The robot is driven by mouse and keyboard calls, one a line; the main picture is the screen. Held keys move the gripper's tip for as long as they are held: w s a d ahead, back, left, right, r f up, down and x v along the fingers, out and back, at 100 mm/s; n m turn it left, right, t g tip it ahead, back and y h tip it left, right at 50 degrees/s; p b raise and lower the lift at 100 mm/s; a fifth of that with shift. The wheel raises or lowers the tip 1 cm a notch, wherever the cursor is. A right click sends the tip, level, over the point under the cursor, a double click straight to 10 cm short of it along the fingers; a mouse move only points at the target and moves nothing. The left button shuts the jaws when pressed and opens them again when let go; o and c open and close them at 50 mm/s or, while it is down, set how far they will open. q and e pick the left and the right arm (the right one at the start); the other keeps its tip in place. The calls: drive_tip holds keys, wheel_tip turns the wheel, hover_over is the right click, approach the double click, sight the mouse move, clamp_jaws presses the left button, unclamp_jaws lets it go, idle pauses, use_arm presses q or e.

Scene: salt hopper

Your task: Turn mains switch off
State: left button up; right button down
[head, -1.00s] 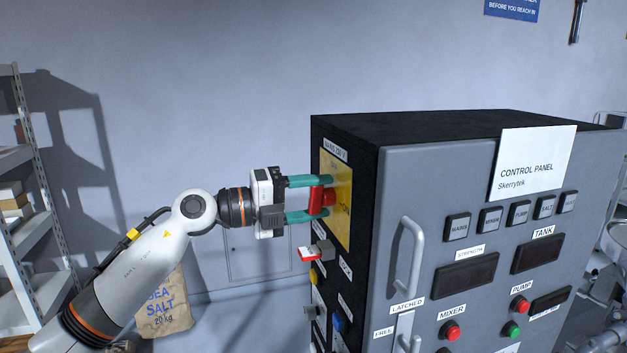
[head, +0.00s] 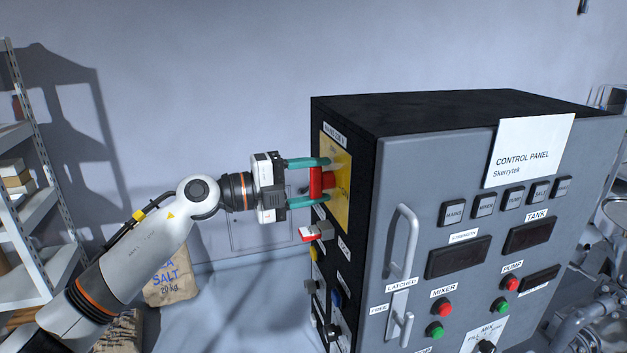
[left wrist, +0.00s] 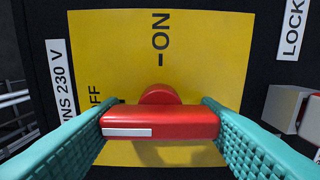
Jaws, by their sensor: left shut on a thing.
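The mains switch is a red handle (head: 317,183) on a yellow plate (head: 342,205) on the cabinet's dark side. My left gripper (head: 323,180) is shut on the handle, one teal finger at each end. In the left wrist view the red handle (left wrist: 165,123) lies crosswise between the fingers, in front of its round red hub. Its white stripe is at the left end, on the side of the OFF mark, which a finger partly covers. ON stands at the top of the yellow plate (left wrist: 205,45). My right gripper is not in view.
Below the switch, a grey and red part (head: 318,232) juts from the same side, with several knobs under it. The cabinet front (head: 390,165) has a long handle and buttons. Shelves (head: 30,200) and a salt sack (head: 172,280) stand at the left.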

use_arm(q)
drive_tip(key=o, duration=1)
drive_tip(key=shift+s+a+f+b, duration=0.15)
drive_tip(key=shift+a+b, duration=0.25)
drive_tip(key=shift+a, duration=0.15)
drive_tip(key=shift+b+v, duration=2.35)
drive_tip(key=shift+v, duration=3.1)
